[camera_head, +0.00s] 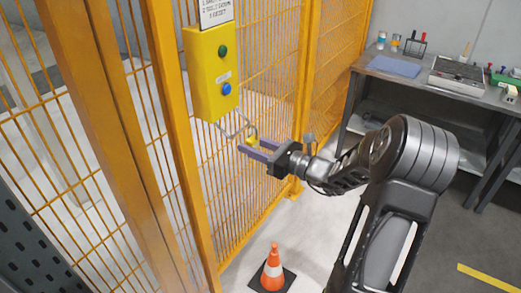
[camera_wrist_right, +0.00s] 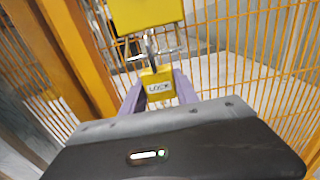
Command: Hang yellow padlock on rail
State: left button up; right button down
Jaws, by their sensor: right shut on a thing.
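The yellow padlock (camera_head: 252,142) is between the purple fingers of my right gripper (camera_head: 256,149), just below the yellow control box. In the right wrist view the padlock (camera_wrist_right: 157,83) shows its labelled face, with the fingers of my right gripper (camera_wrist_right: 158,88) on both sides of it. Its shackle points up at the thin metal rail (camera_wrist_right: 150,57) under the box. The rail (camera_head: 232,128) also shows in the head view. The shackle overlaps the rail in the picture; I cannot tell whether it is hooked over it. My left gripper is not in view.
The yellow control box (camera_head: 211,72) with a green and a blue button hangs on the yellow mesh fence (camera_head: 262,75). An orange cone (camera_head: 273,270) stands on the floor below my right arm. A workbench (camera_head: 430,85) with tools stands at the right back.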

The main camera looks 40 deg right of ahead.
jog(key=shift+w+a+f+b, duration=0.2)
jog(key=shift+w+f+b, duration=0.1)
jog(key=shift+w, duration=0.35)
jog(key=shift+w+a+f+b, duration=0.25)
jog(key=shift+w+b, duration=0.1)
jog(key=shift+w, duration=0.3)
jog(key=shift+w+a+f+b, duration=0.15)
jog(key=shift+w+f+b, duration=0.15)
jog(key=shift+w, duration=0.35)
jog(key=shift+r, duration=0.1)
jog(key=c, duration=0.9)
grip_release()
jog(key=shift+o, duration=0.2)
jog(key=v, duration=0.8)
